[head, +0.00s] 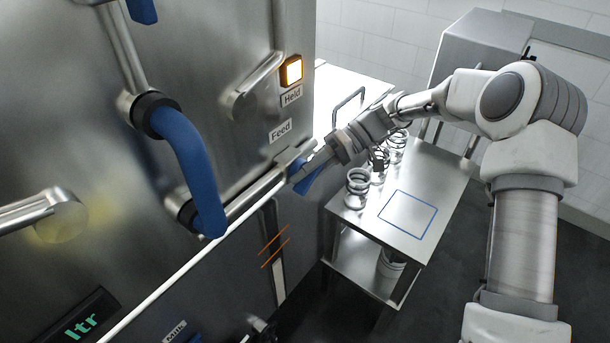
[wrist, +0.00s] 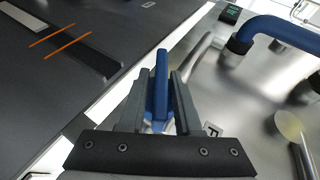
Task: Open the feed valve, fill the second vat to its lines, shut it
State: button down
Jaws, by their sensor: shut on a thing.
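My gripper (head: 302,172) is shut on a blue lever (head: 312,180) on the steel pipe, below the "Feed" label (head: 280,131). In the wrist view the same blue lever (wrist: 161,85) stands between the two grey fingers of the gripper (wrist: 160,92). Two slanted orange lines (head: 275,246) cross a narrow vertical gauge strip (head: 279,285) on the dark vat front. The strip is pale at its lower part and dark above.
A lit amber lamp (head: 291,70) sits above the "Held" label (head: 292,96). Thick blue-sleeved handles (head: 190,165) stick out at left. A display (head: 80,322) reads "ltr". A steel cart (head: 440,180) with several coil-like items and a blue outlined square stands behind.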

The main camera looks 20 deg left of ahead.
jog(key=c, duration=0.9)
grip_release()
jog(key=shift+o, duration=0.2)
jog(key=v, duration=1.7)
jog(key=shift+w+r, duration=0.15)
jog(key=shift+r, duration=0.05)
jog(key=shift+d, duration=0.1)
